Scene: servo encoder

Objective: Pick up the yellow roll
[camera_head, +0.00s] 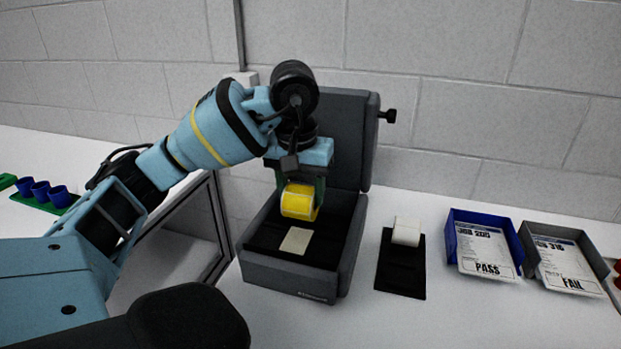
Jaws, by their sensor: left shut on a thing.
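The yellow roll (297,203) is in my left gripper (299,200), whose fingers are shut on it from both sides. The gripper points down and holds the roll over the open dark grey box (290,283). The roll appears to be above the box floor, though the exact gap is hard to tell. A small pale label (296,241) lies in the box in front of the roll. My right gripper is not in view.
The box's raised lid (347,135) stands behind the gripper. To the right are a white roll (406,231) on a black mat (401,277), a blue PASS tray (452,243) and a grey FAIL tray (527,257). Blue cups (41,191) stand far left.

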